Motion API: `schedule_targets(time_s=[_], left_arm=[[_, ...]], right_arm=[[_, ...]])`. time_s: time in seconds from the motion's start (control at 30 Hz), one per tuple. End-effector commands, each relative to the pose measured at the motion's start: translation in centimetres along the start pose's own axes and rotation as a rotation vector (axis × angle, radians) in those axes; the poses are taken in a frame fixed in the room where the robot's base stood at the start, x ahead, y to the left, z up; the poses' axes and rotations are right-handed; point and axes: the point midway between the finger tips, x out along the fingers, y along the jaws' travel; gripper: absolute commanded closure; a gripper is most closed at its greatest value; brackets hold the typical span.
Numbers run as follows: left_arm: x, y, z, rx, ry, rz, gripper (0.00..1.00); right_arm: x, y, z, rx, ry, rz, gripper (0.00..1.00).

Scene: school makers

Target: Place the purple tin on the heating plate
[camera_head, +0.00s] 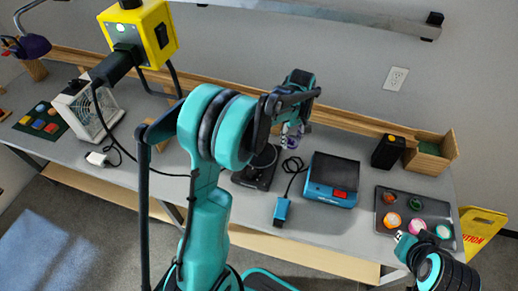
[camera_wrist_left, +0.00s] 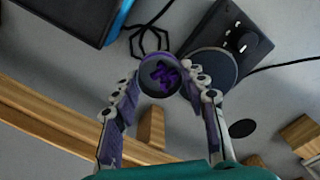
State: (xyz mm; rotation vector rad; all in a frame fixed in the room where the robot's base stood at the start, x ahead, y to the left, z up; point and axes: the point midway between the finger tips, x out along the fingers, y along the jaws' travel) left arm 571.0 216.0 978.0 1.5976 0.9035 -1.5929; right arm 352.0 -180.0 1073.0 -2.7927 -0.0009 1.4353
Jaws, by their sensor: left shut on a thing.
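The purple tin (camera_wrist_left: 160,75) is round, with a dark top and a purple mark, and sits between the fingertips of my left gripper (camera_wrist_left: 158,84) in the left wrist view. The gripper is shut on it. In the head view the left gripper (camera_head: 294,130) points down near the back of the bench, and only a little of the tin shows. The heating plate (camera_wrist_left: 213,66) is a black device with a round disc and a knob. In the wrist view the tin appears beside the disc's edge. In the head view my left arm partly hides the plate (camera_head: 262,180). My right gripper (camera_head: 408,240) is at the lower right, its jaws unclear.
A blue and black box (camera_head: 332,180) with a cable and blue plug (camera_head: 282,210) stands right of the plate. A dark tray (camera_head: 440,212) holds several colored round tins. A wooden ledge (camera_head: 350,121) runs along the back. A wooden box (camera_head: 430,158) stands at the back right.

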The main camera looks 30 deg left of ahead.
Motion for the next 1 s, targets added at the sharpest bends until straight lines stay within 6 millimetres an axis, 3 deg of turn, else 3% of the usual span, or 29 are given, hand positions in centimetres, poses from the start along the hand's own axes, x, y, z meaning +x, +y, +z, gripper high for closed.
schedule_targets(time_s=[0.1,0.2,0.63,0.87,1.0], left_arm=[[-1.2,0.6,-1.2,-0.137,0.000,0.000,0.84],[-1.0,0.2,-2.0,-0.187,0.000,0.000,0.84],[4.7,-7.1,-7.6,-0.193,0.000,0.000,0.84],[5.7,-8.5,-8.6,-0.189,0.000,0.000,0.84],[7.4,-8.5,-8.6,-0.188,0.000,0.000,0.84]], right_arm=[[-0.4,0.0,-0.3,0.000,0.000,0.000,1.00],[-0.2,0.0,-0.1,0.000,0.000,0.000,1.00],[1.9,0.0,1.4,0.000,0.000,0.000,1.00],[2.2,0.0,1.6,0.000,0.000,0.000,1.00],[2.8,0.0,2.0,0.000,0.000,0.000,1.00]])
